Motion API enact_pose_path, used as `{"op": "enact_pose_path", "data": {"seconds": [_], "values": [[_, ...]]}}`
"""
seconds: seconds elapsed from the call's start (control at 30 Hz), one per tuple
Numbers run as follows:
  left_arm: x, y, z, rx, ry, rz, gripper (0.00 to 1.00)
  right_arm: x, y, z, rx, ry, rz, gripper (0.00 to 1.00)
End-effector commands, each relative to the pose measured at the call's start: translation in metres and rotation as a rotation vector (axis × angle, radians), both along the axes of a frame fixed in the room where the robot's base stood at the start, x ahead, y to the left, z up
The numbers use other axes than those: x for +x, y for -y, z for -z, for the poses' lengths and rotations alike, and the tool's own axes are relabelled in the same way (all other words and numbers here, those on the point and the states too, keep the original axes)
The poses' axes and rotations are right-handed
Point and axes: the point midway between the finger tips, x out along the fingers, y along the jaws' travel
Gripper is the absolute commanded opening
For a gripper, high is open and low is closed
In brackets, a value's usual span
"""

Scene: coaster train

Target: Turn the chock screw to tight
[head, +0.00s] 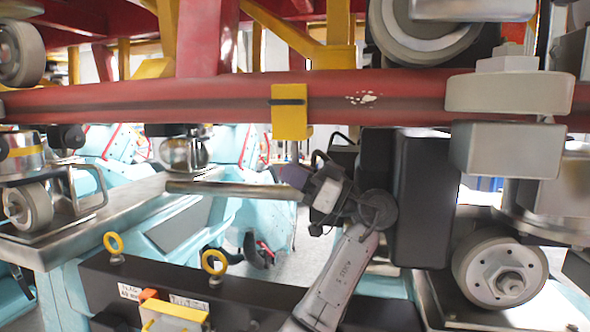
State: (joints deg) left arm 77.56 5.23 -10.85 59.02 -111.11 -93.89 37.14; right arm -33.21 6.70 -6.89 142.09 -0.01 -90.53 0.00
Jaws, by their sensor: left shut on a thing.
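My left gripper (308,186) is in the middle of the view, below the red rail, with its arm coming up from the bottom. It is shut at the dark right end of a grey metal bar (225,188). The bar lies nearly level and points left over the bench-like grey surface. The exact grip is partly hidden by the gripper body. I cannot single out the chock screw for sure. A yellow block with a dark slot (290,112) sits on the red rail (190,95) above the gripper. My right gripper is not in view.
A dark box (255,300) with yellow rings (113,243) stands at the front, with a yellow block (172,316) before it. A grey wheel (500,269) is at right, another wheel (27,206) at left.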

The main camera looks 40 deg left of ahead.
Motion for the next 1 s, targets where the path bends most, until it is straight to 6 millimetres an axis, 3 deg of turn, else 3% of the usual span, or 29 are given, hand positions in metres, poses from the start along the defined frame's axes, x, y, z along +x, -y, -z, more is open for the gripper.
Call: {"op": "enact_pose_path", "data": {"seconds": [0.77, 0.8, 1.0], "values": [[-0.0005, -0.0001, -0.0004, 0.000, 0.002, -0.085, 0.00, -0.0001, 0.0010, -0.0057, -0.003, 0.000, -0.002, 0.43], [-0.0005, -0.0002, -0.0005, 0.000, 0.002, -0.085, 0.18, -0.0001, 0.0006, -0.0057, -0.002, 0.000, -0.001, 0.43], [-0.0003, -0.0002, -0.0002, -0.001, 0.001, -0.084, 0.37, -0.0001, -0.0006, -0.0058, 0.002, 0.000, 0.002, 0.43]]}}
